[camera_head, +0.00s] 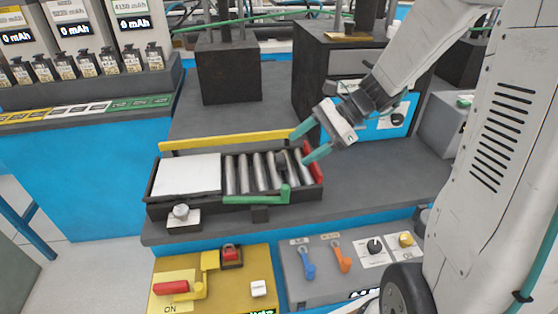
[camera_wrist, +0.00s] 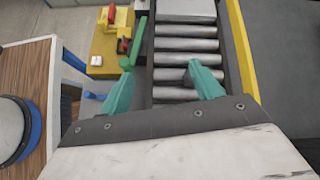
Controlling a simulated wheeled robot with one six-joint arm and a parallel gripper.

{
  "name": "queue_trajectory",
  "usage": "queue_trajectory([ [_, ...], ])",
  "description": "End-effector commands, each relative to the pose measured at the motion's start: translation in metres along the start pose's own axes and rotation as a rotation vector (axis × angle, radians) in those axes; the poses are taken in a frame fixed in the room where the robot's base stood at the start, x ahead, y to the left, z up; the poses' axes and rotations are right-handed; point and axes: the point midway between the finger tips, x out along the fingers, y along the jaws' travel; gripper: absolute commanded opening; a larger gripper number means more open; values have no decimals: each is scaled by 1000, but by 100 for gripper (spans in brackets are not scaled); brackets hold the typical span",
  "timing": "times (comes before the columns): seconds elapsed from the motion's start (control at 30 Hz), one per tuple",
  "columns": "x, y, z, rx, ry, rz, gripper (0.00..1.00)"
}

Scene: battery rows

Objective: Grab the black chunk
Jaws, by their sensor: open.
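The black chunk (camera_head: 281,158) is a small dark lump on the metal rollers, near the right end of the roller tray (camera_head: 235,203). In the wrist view, the chunk (camera_wrist: 187,76) lies between my finger tips, close to the right finger and partly hidden by it. My gripper (camera_head: 298,149) has teal fingers spread apart, with nothing held. It reaches over the tray's right end from the upper right. In the wrist view, my gripper (camera_wrist: 160,67) spans the rollers, its left finger beside the green bar.
A yellow rail (camera_head: 225,142) runs behind the tray and a green bar (camera_head: 260,198) along its front. A white plate (camera_head: 188,174) covers the tray's left part. A red piece (camera_head: 315,164) stands at its right end. Dark boxes (camera_head: 228,73) stand behind; the grey counter between is clear.

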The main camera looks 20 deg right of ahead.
Motion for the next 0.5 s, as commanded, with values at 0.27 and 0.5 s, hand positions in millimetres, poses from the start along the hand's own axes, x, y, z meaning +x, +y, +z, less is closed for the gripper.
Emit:
queue_trajectory([
  [0.27,0,-39,-56,315,-114,-158,65],
  [0.5,15,-47,-63,361,-132,-181,65],
])
